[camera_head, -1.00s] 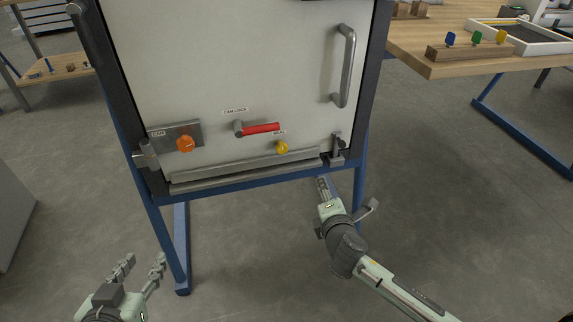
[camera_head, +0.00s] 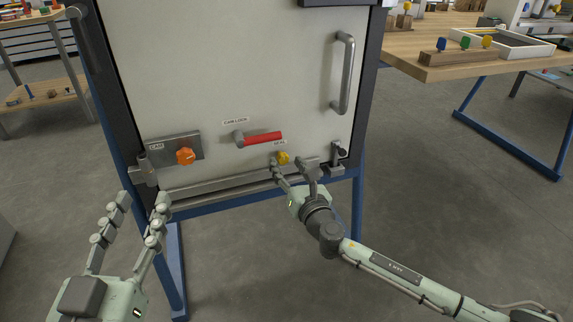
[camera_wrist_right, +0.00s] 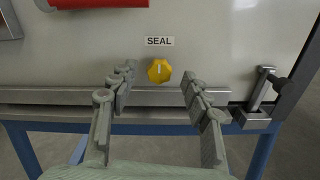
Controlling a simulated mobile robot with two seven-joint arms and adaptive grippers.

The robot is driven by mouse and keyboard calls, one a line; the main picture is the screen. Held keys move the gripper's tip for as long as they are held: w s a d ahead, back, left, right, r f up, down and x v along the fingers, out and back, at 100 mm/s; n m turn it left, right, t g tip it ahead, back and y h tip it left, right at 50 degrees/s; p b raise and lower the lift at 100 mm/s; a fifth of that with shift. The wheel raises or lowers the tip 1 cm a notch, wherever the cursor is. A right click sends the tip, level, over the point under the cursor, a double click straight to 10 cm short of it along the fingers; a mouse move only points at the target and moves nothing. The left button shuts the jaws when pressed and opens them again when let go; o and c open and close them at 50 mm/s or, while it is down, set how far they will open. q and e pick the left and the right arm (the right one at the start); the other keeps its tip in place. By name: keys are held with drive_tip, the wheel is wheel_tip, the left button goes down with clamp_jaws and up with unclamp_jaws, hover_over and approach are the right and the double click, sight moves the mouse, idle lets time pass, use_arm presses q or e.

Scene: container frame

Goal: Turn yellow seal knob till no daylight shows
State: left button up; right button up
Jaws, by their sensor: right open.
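The yellow seal knob (camera_head: 284,157) sits low on the pale door panel (camera_head: 225,80), and shows in the right wrist view (camera_wrist_right: 159,71) under a "SEAL" label. Its pointer mark is about upright there. My right gripper (camera_head: 288,166) is open and empty in front of the knob; in the right wrist view its fingers (camera_wrist_right: 157,82) lie left and right of it, apparently not touching. A grey bar (camera_wrist_right: 60,97) runs along the door's bottom; I cannot tell whether daylight shows there. My left gripper (camera_head: 143,200) is open and empty, left of and below the door.
A red cam-lock handle (camera_head: 262,138) is just above the knob. An orange cam knob (camera_head: 185,156) is left on a grey plate. A latch (camera_head: 338,155) stands close right of my right gripper. A wooden table (camera_head: 450,62) is at the right.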

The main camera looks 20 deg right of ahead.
use_arm(q)
drive_tip(key=shift+d+r, duration=0.1)
drive_tip(key=shift+r, duration=0.2)
use_arm(e)
drive_tip(key=shift+w, duration=0.65)
clamp_jaws()
use_arm(q)
drive_tip(key=shift+s+r, duration=0.1)
